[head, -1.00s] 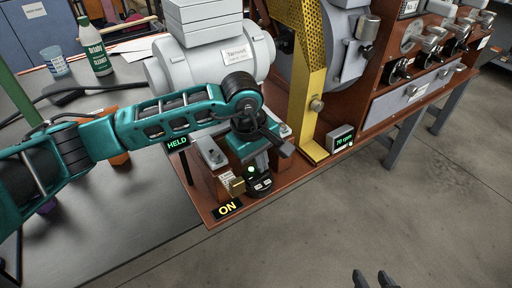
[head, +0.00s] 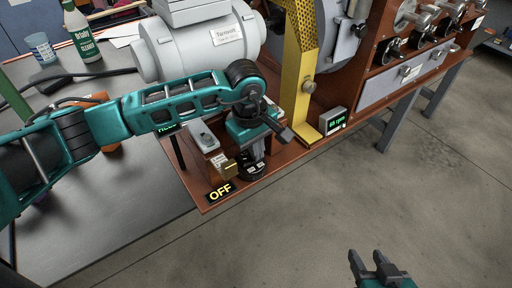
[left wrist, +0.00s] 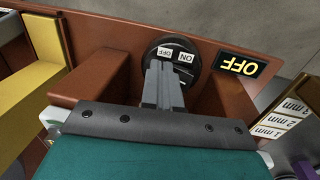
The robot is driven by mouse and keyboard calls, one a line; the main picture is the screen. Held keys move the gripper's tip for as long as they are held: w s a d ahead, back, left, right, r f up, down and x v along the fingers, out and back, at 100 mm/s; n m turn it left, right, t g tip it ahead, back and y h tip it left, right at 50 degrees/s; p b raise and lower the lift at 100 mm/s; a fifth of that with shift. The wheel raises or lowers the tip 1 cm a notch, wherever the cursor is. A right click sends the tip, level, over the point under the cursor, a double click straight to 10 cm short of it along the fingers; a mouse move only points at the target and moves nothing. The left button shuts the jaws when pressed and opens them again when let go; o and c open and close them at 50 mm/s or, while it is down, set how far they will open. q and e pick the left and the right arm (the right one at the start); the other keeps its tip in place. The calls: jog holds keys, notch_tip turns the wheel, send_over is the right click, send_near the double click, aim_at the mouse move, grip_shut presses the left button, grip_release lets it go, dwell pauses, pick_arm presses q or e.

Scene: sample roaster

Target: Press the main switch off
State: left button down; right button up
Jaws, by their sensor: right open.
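The main switch is a round black unit with white ON and OFF labels. It sits low on the machine's brown base in the head view (head: 256,172) and shows at the top of the left wrist view (left wrist: 186,47). My left gripper (left wrist: 163,70) is shut and empty, its fingertips at the switch beside the OFF label; I cannot tell whether they touch it. The gripper partly hides the switch in the head view. A sign beside it (head: 220,191) reads OFF in yellow. My right gripper (head: 366,262) is open and empty, low over the floor.
A yellow perforated guard (head: 305,90) and a readout in rpm (head: 334,121) are to the right. A grey motor (head: 200,48) is behind my left arm.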

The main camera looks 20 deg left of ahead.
aim_at(248, 161)
pick_arm(q)
jog(key=shift+s+a+f, duration=0.1)
jog(key=shift+s+f, duration=0.15)
jog(key=shift+f, duration=0.05)
jog(key=shift+s+a, duration=0.45)
jog(key=shift+s, duration=0.15)
notch_tip(248, 161, up, 5)
jog(key=p, duration=0.3)
jog(key=shift+a, duration=0.15)
notch_tip(248, 161, up, 10)
jog(key=shift+s+a+f+p, duration=0.25)
jog(key=shift+s+a+p, duration=0.05)
jog(key=shift+s+p, duration=0.15)
